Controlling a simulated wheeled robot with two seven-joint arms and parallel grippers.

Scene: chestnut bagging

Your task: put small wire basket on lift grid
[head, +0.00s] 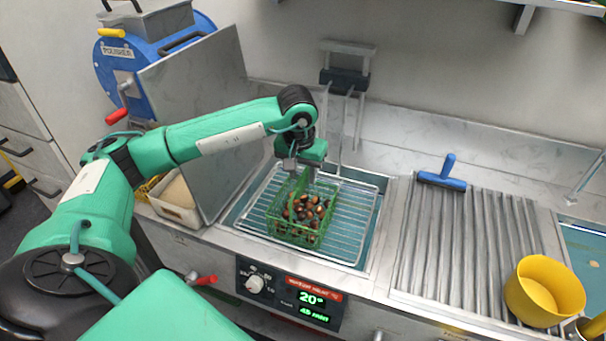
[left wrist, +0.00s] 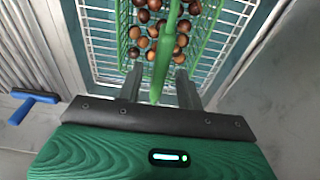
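The small green wire basket (head: 292,232) holds several brown chestnuts and appears to rest on the wire lift grid (head: 345,222) in the sunken bath. My left gripper (head: 303,178) points down over the basket's handle. In the left wrist view, the green handle (left wrist: 165,50) runs between the two fingers of my left gripper (left wrist: 160,92). The fingers stand apart, with a gap on each side of the handle. The lift grid (left wrist: 98,42) also shows there around the basket (left wrist: 205,40). My right gripper is not in view.
A ribbed metal drainboard (head: 470,245) lies to the right, with a blue squeegee (head: 443,175) and a yellow bowl (head: 543,290). A tilted metal lid (head: 200,110) stands left of the bath. A control panel (head: 290,297) is on the front. A white bin (head: 177,204) is at the left.

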